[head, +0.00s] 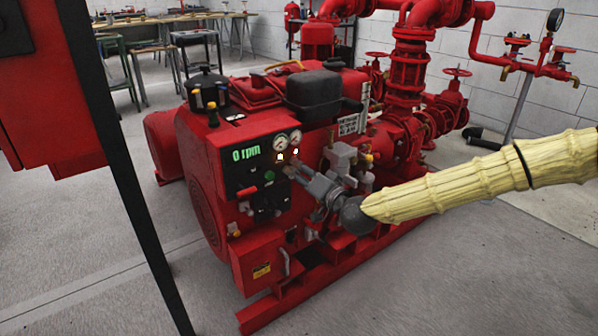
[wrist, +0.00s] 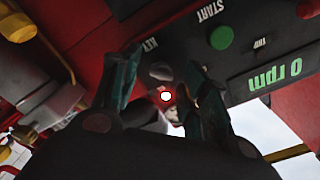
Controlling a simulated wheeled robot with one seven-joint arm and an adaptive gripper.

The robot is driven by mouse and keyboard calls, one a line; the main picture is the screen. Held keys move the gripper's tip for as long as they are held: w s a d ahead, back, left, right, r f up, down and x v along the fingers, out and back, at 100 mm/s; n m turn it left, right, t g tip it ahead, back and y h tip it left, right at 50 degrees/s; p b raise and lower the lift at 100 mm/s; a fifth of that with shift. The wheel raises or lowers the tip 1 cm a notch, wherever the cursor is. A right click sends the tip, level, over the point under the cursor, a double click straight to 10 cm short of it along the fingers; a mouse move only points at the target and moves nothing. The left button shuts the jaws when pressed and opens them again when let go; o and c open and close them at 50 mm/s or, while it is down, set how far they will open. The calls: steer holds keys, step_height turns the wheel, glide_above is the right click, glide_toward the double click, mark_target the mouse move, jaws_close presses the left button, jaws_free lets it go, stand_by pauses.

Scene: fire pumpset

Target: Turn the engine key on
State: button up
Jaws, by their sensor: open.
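The engine's dark control panel (head: 236,172) faces me on the red pumpset, with a green "0 rpm" readout (head: 252,154). In the wrist view the panel appears upside down, with a "KEY" label (wrist: 151,45) and a small grey key part (wrist: 161,71) below it. My gripper (wrist: 163,64) is open, with one dark finger on each side of the key. I cannot tell whether the fingers touch it. In the head view my gripper (head: 287,169) is at the panel's right edge and hides the key.
A green START button (wrist: 221,37) lies beside the key, and it also shows in the head view (head: 269,175). Two round gauges (head: 288,140) sit above. Red pipes and valves (head: 410,70) stand behind. A dark post (head: 125,180) is at left; the front floor is clear.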

steer(key=v, duration=1.1)
steer(key=shift+f, duration=0.1)
steer(key=s+f+g+h, duration=0.1)
steer(key=s+f+g, duration=0.2)
steer(key=s+f, duration=0.5)
steer(key=s+f+g+h, duration=0.2)
steer(key=s+f, duration=0.2)
steer(key=f, duration=0.9)
steer(key=s+f+g+h, duration=0.1)
steer(key=s+f+g, duration=0.2)
steer(key=s+f, duration=0.5)
steer(key=s+d+f+n+g+h, duration=0.1)
steer(key=s+d+f+g+h, duration=0.2)
steer(key=s+d+f, duration=0.65)
steer(key=s+d+f+n+g+h, duration=0.1)
steer(key=s+d+f+g+h, duration=0.45)
steer(key=s, duration=0.75)
step_height(320, 180, up, 37)
steer(key=t+y+p, duration=0.2)
steer(key=p, duration=3.5)
steer(key=shift+d+f+p, duration=0.25)
steer(key=shift+d+p, duration=0.05)
steer(key=shift+d, duration=0.15)
